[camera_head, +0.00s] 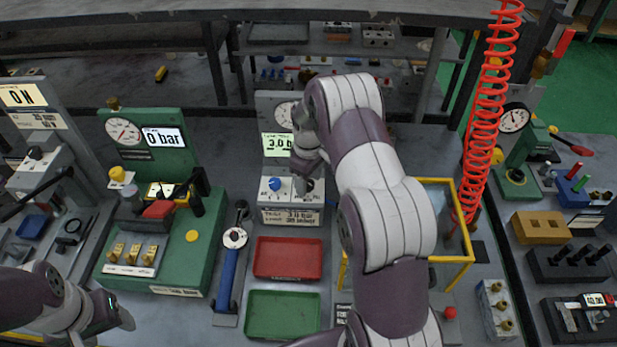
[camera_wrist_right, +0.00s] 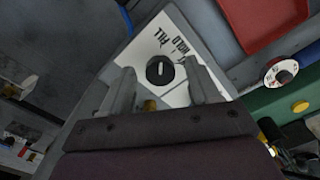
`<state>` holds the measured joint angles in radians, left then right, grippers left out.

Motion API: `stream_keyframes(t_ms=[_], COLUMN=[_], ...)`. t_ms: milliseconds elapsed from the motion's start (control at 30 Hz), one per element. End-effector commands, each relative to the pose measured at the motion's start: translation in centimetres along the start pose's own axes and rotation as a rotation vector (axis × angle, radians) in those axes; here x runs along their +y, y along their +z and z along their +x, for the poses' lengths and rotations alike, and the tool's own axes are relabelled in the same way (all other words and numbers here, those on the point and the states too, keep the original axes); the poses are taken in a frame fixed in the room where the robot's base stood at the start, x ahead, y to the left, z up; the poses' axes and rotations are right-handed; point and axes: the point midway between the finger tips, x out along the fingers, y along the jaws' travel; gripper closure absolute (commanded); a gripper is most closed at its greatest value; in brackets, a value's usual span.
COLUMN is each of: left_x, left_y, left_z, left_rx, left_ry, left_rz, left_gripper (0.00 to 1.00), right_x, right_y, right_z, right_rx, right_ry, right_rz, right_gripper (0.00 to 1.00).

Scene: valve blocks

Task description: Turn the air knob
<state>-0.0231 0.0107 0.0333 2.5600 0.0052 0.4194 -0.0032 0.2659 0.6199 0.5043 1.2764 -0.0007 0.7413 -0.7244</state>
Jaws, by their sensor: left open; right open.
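A small light-coloured control block (camera_head: 292,217) stands in the middle, with a blue knob (camera_head: 275,184) on its left. Its dark knob (camera_wrist_right: 160,70) shows in the right wrist view, with a white mark and printed words including HOLD and FILL beside it. I cannot tell which knob is the air knob. My right gripper (camera_wrist_right: 162,84) is open, its two fingers apart with the dark knob showing between them and just beyond the tips; contact cannot be told. In the head view my right arm partly hides this area. My left gripper (camera_head: 118,312) is open at the lower left, away from the block.
Behind the block a display (camera_head: 277,144) reads 3.0 bar beside a gauge. A red tray (camera_head: 288,258) and a green tray (camera_head: 283,315) lie in front. A green valve station (camera_head: 180,245) reading 0 bar is left. A yellow frame and red coiled hose (camera_head: 484,130) are right.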

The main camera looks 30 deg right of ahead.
Motion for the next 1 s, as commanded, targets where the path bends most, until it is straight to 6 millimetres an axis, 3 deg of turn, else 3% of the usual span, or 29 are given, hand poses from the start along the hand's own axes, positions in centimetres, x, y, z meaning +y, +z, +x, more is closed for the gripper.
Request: stream_keyframes(t_ms=[167,300,333,667,1000], left_x=[0.0,0.0,0.0,0.0,0.0], left_y=[0.01,0.01,0.01,0.0,-0.02], left_z=[0.03,0.04,0.03,-0.01,-0.2], left_rx=[0.0,0.0,0.0,0.0,0.0], left_ry=[0.0,0.0,0.0,0.0,0.0], left_rz=[0.0,0.0,0.0,0.0,0.0], left_gripper=[0.39,0.39,0.39,0.39,0.39], right_x=[0.01,0.01,0.01,0.01,0.0], right_y=[-0.01,-0.02,-0.01,-0.01,-0.02], right_z=[0.01,-0.01,-0.01,-0.03,-0.03], right_rx=[0.0,0.0,0.0,0.0,-0.001], right_ry=[0.0,0.0,0.0,0.0,-0.001], right_rz=[0.0,0.0,0.0,0.038,0.266], right_gripper=[0.42,0.88,0.95,0.95,0.95])
